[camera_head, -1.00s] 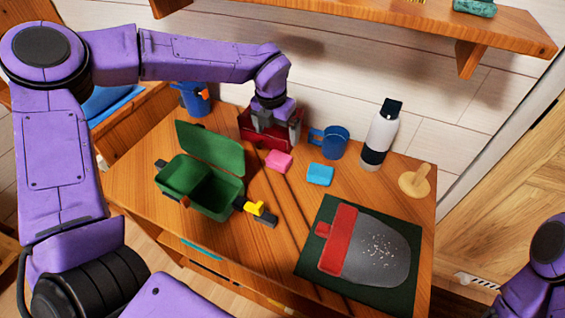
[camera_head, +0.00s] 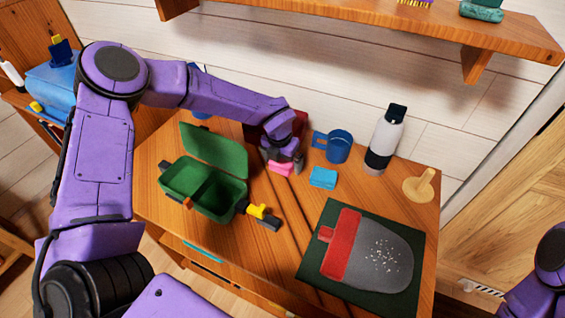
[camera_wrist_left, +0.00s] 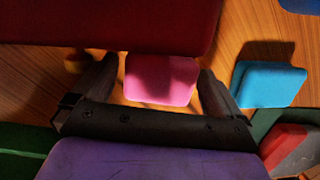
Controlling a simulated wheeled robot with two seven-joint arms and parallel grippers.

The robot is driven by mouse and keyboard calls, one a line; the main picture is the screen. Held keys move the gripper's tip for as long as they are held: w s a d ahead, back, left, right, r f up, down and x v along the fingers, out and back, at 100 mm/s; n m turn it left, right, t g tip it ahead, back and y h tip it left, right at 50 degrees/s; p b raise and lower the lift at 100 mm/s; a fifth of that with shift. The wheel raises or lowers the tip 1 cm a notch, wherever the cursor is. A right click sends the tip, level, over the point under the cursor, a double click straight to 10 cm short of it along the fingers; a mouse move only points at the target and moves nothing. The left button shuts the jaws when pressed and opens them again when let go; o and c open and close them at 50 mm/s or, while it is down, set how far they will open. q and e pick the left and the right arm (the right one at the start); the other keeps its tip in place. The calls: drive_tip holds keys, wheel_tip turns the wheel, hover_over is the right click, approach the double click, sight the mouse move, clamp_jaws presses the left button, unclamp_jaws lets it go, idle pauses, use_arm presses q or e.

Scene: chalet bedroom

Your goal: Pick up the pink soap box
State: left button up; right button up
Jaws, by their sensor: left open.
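The pink soap box (camera_head: 280,168) lies on the wooden table, left of a similar blue box (camera_head: 323,177). In the left wrist view the pink box (camera_wrist_left: 160,80) sits between the two dark fingers of the gripper (camera_wrist_left: 158,84), with one finger on each side. I cannot tell whether either finger touches it. The blue box (camera_wrist_left: 268,84) lies outside the right finger. My right gripper is out of view; only part of my right arm shows at the lower right.
A dark red container (camera_head: 262,127) stands just behind. A blue mug (camera_head: 338,149) and a white bottle (camera_head: 387,137) stand to the right. An open green lunch box (camera_head: 216,194) is on the left. A dark mat (camera_head: 325,262) lies at the front right.

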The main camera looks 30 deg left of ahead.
use_arm(q)
drive_tip(key=c, duration=0.9)
